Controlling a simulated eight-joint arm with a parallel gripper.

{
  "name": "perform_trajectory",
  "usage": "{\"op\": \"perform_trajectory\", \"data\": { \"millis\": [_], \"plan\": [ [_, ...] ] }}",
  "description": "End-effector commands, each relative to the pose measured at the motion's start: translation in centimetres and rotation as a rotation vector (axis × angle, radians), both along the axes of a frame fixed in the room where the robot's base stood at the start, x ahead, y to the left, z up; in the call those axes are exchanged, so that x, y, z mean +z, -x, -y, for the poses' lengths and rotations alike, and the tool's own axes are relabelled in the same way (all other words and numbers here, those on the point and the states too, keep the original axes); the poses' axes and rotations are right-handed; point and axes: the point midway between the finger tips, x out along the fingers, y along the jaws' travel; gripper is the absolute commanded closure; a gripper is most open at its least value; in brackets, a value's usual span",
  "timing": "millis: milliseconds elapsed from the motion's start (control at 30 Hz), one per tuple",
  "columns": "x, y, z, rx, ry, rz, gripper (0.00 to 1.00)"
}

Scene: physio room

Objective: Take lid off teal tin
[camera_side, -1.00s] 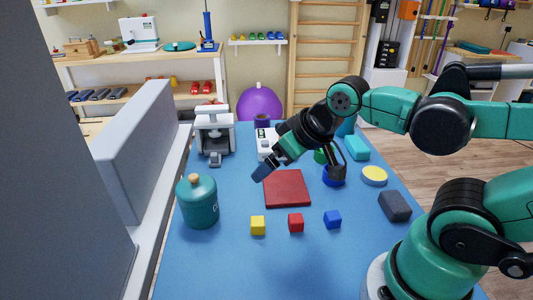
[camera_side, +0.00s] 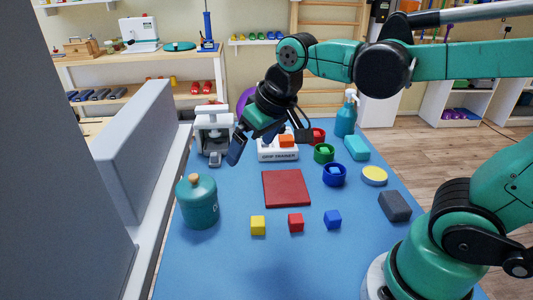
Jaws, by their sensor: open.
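The teal tin (camera_side: 199,207) stands upright at the left of the blue table, with its teal lid (camera_side: 196,186) on top. The lid has a round tan knob (camera_side: 195,178). My gripper (camera_side: 240,150) is open and empty. It hangs in the air up and to the right of the tin, apart from it, with its fingers pointing down to the left. One finger shows clearly; the other is partly hidden.
A red mat (camera_side: 286,188) lies mid-table, with yellow (camera_side: 258,225), red (camera_side: 295,223) and blue (camera_side: 332,219) cubes in front. A grey-white device (camera_side: 213,135) stands behind the tin. A pale wall panel (camera_side: 135,150) rises at left.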

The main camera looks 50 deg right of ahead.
Motion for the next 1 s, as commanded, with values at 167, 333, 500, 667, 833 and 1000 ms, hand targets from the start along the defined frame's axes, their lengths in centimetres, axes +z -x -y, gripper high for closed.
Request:
{"op": "perform_trajectory", "data": {
  "millis": [167, 333, 500, 667, 833, 1000],
  "plan": [
    [0.6, -4.2, -2.2, 0.007, -0.004, -0.163, 0.0],
    [-0.5, -7.4, -4.3, 0.005, 0.006, -0.309, 0.0],
    [-1.9, -9.2, -5.8, 0.001, 0.019, -0.404, 0.0],
    [-2.7, -9.7, -6.4, 0.0, 0.026, -0.438, 0.0],
    [-4.6, -9.7, -6.4, -0.001, 0.026, -0.441, 0.0],
    [-6.9, -9.7, -6.4, -0.001, 0.026, -0.44, 0.0]
  ]
}}
